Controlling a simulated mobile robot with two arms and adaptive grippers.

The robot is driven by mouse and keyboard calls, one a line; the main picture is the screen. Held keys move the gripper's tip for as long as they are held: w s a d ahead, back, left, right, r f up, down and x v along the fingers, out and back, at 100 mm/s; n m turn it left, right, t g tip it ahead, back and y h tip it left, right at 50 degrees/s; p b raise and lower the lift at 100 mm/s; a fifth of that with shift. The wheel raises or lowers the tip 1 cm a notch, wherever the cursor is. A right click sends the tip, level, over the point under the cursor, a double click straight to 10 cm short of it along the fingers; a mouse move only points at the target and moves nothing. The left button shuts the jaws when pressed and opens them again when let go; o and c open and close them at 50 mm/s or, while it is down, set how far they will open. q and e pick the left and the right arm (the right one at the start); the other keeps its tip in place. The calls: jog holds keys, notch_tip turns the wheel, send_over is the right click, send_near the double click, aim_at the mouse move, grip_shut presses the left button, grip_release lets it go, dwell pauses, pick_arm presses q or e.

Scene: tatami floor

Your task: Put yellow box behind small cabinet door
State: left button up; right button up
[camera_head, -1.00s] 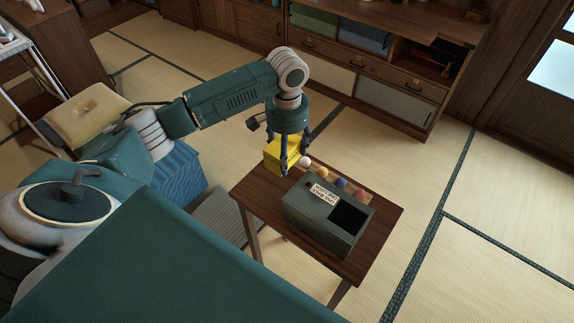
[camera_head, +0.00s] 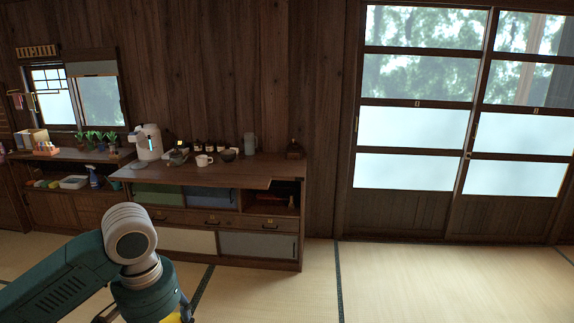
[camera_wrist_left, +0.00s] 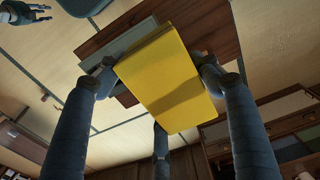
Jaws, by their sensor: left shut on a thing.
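My left gripper (camera_wrist_left: 160,85) is shut on the yellow box (camera_wrist_left: 172,80), with fingers on both sides of it in the left wrist view. In the head view only a sliver of the yellow box (camera_head: 172,318) shows at the bottom edge, below my left wrist. The low wooden cabinet stands against the back wall, with a white sliding door (camera_head: 187,240) and a grey sliding door (camera_head: 258,245) near the floor, both shut. What looks like my right gripper (camera_wrist_left: 27,13) is small at the top left corner of the left wrist view, apart from the box.
The cabinet's wooden top (camera_head: 215,173) holds a white pot (camera_head: 146,142), a mug (camera_head: 203,160) and several small jars. Drawers (camera_head: 213,220) sit above the sliding doors. Tatami floor (camera_head: 430,280) is clear at the right, before the glazed doors (camera_head: 415,130).

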pick_arm(q)
jog(key=s+d, duration=0.4)
jog(key=s, duration=0.5)
jog(key=shift+s+d+r, duration=0.15)
jog(key=shift+s+d, duration=0.2)
jog(key=shift+d, duration=0.05)
jog(key=shift+w, duration=0.1)
dwell(0.4)
